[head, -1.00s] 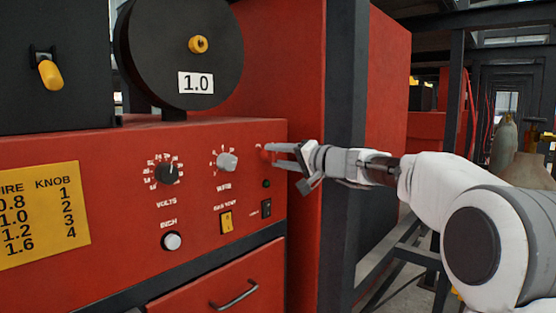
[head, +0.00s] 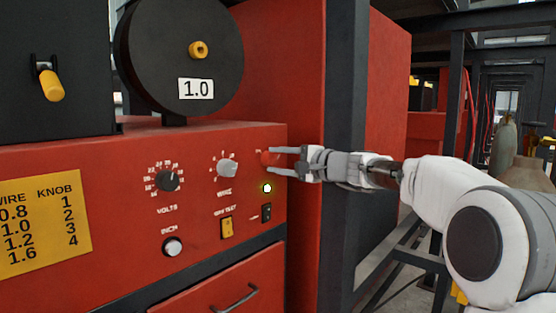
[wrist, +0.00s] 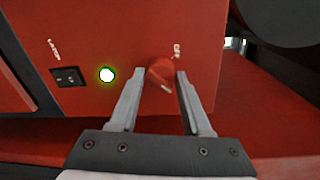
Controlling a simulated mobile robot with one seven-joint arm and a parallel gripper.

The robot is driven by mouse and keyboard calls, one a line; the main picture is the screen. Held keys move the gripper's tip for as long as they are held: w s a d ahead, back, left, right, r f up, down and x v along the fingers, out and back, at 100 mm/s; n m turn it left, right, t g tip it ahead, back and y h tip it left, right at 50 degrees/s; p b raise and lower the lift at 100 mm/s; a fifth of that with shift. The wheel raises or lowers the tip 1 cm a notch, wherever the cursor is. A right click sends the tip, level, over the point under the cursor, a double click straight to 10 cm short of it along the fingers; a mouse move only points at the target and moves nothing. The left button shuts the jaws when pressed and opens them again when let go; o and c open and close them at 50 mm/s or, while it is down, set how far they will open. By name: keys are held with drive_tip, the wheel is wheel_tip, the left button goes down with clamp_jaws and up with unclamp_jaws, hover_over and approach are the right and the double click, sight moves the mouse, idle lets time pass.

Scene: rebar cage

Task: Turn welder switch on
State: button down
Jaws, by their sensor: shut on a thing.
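The welder switch is a red rotary knob (head: 266,158) at the upper right of the red welder panel. It also shows in the wrist view (wrist: 160,74), turned at a slant. My gripper (head: 277,159) reaches in from the right with its two fingers on either side of the knob, shut on it. In the wrist view my gripper's fingers (wrist: 158,80) flank the knob, which partly hides between them.
The panel also carries a black volts knob (head: 168,180), a grey wire knob (head: 228,168), a white inch button (head: 172,246), a yellow rocker (head: 227,228) and a black rocker (head: 266,212). A dark post (head: 346,120) stands close behind my gripper.

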idle(0.5)
drive_tip(key=shift+c, duration=1.8)
unclamp_jaws()
drive_tip(key=shift+d, duration=0.1)
drive_tip(key=b+v, duration=0.2)
drive_tip(key=v, duration=1.5)
drive_tip(key=shift+r+b, duration=0.2)
drive_tip(key=shift+b, duration=0.2)
drive_tip(key=shift+s, duration=0.1)
